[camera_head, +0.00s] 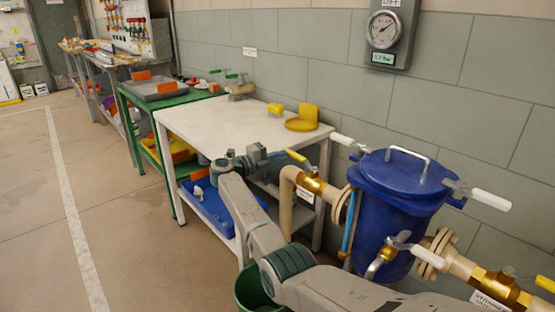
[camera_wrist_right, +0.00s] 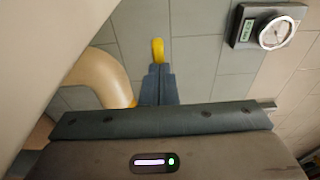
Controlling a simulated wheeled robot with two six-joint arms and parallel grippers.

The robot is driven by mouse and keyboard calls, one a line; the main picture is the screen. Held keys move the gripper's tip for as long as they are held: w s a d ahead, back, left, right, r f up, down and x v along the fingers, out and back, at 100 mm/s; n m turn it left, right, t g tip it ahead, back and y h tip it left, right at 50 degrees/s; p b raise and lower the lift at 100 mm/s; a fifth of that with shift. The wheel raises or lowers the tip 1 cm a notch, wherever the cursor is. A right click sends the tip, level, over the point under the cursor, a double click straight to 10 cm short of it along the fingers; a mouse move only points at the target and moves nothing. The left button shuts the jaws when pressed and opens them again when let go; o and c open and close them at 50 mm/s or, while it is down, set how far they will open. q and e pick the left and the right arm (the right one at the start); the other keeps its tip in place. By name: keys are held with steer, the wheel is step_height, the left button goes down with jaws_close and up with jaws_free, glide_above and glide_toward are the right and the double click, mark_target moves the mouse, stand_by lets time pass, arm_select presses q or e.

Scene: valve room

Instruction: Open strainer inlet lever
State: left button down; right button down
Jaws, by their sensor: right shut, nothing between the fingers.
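The inlet lever (camera_head: 297,156) is a yellow handle on a brass valve (camera_head: 318,187) on the beige pipe, left of the blue strainer vessel (camera_head: 395,200). A small white label hangs on this valve. My right gripper (camera_head: 278,157) is shut with nothing in it, its tips close to the lever's free end. In the right wrist view the shut fingers (camera_wrist_right: 158,82) point at the wall, and the yellow lever end (camera_wrist_right: 157,50) shows just past their tips. I cannot tell whether they touch. The rest of the lever is hidden there. My left gripper is not in view.
A second brass valve (camera_head: 495,287) with a yellow lever and label is at bottom right. White-handled clamps surround the strainer lid. A pressure gauge (camera_head: 383,30) hangs on the wall. A white-topped table (camera_head: 215,120) stands behind my right gripper. The floor at left is clear.

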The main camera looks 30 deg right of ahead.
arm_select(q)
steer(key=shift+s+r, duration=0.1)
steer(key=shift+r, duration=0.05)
arm_select(e)
steer(key=shift+d+r, duration=0.2)
steer(key=shift+d, duration=0.05)
steer(key=shift+r, duration=0.1)
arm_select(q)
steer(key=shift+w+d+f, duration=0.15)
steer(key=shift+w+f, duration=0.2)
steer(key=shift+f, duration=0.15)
arm_select(e)
steer(key=a, duration=1.1)
steer(key=shift+s+a+f, duration=0.15)
steer(key=shift+s+f, duration=0.15)
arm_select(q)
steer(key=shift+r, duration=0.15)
